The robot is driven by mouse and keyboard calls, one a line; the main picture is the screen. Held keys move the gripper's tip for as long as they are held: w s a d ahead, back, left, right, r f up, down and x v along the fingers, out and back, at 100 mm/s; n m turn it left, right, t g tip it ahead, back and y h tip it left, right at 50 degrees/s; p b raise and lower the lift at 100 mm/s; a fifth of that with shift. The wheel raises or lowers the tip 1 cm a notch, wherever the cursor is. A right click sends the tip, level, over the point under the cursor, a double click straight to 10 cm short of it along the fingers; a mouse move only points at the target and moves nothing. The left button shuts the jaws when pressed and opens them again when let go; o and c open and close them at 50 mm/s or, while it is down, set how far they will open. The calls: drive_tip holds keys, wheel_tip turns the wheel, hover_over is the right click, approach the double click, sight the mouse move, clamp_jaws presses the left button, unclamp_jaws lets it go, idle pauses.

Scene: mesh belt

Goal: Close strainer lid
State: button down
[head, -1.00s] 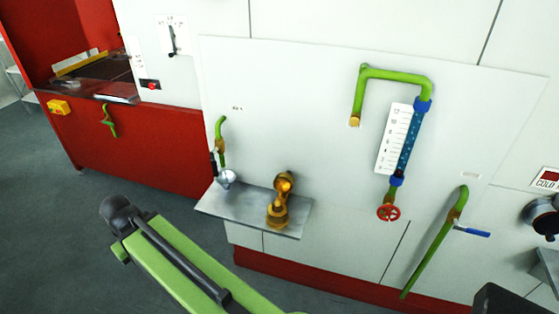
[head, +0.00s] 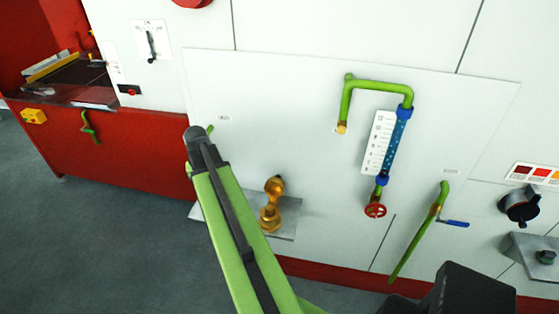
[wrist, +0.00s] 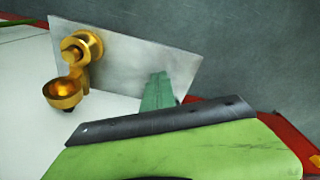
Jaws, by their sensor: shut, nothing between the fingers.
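The brass strainer (head: 269,217) stands on a small metal shelf (head: 285,232) on the white panel. Its round lid (head: 275,186) is swung up and open, with its hollow side showing. In the wrist view the strainer body (wrist: 84,44) is at the upper left, and the cup-like lid (wrist: 63,91) hangs off it toward the white panel. My gripper (wrist: 158,80) shows there as a narrow green tip, shut and empty, over the shelf to the right of the strainer and apart from it. In the head view my arm hides the gripper and the shelf's left part.
Right of the strainer are a green pipe with a blue gauge (head: 396,140), a red valve wheel (head: 375,210) and a blue-handled lever (head: 453,223). A red cabinet (head: 130,160) stands at left. The grey floor (head: 110,230) is open.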

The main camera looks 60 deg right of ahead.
drive_tip(key=s+d+r+m+h+p, duration=0.1)
drive_tip(key=s+d+r+m+p, duration=0.15)
drive_tip(key=s+d, duration=0.7)
drive_tip(key=s+d+r+m+p, duration=0.1)
drive_tip(key=s+d+r+m, duration=0.35)
drive_tip(key=d, duration=0.85)
drive_tip(key=shift+n, duration=0.6)
drive_tip(key=f+b, duration=0.3)
drive_tip(key=f, duration=0.1)
drive_tip(key=f+b, duration=0.3)
drive_tip(key=d+f+b, duration=0.1)
drive_tip(key=f+b, duration=0.3)
drive_tip(key=shift+s+d+f, duration=0.1)
drive_tip(key=shift+s+f, duration=0.2)
drive_tip(key=shift+r, duration=0.1)
drive_tip(key=shift+w, duration=0.1)
